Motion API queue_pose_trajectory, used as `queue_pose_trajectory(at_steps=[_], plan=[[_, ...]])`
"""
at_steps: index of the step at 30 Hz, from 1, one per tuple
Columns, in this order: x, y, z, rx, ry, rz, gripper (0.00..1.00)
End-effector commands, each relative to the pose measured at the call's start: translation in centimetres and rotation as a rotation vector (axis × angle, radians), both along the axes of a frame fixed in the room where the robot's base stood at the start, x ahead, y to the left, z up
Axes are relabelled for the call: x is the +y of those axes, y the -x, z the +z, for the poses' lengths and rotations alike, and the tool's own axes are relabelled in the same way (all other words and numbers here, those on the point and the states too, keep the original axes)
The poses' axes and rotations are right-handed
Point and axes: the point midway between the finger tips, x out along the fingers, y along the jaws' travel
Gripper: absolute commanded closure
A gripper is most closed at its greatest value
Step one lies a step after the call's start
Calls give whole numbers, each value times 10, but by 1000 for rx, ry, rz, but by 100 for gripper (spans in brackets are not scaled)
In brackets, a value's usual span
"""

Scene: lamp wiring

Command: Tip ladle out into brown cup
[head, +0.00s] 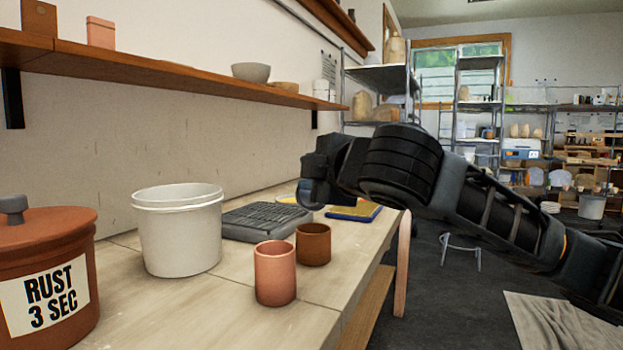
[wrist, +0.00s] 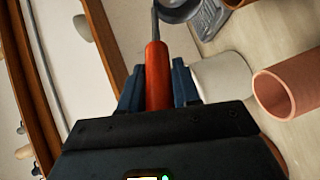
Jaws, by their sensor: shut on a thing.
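My gripper (wrist: 157,88) is shut on the red handle of the ladle (wrist: 157,62). The ladle's grey shaft and round dark bowl (wrist: 178,8) reach to the top edge of the wrist view. What the bowl holds cannot be seen. The brown cup stands upright on the bench, just behind a pinkish cup (head: 275,275). I cannot make out the brown cup for sure in the wrist view.
A white bucket (head: 180,235) stands left of the cups. A lidded terracotta pot (head: 45,250) marked "RUST 3 SEC" is at the near left. A dark grey ridged tray (head: 262,222) and a blue-edged yellow pad (head: 355,212) lie behind. A wall shelf (head: 170,75) runs above.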

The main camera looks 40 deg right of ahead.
Motion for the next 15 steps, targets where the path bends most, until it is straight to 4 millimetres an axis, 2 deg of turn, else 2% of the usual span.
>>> queue_pose_trajectory(at_steps=[15], plan=[[5,5,-12,-52,46,0,100]])
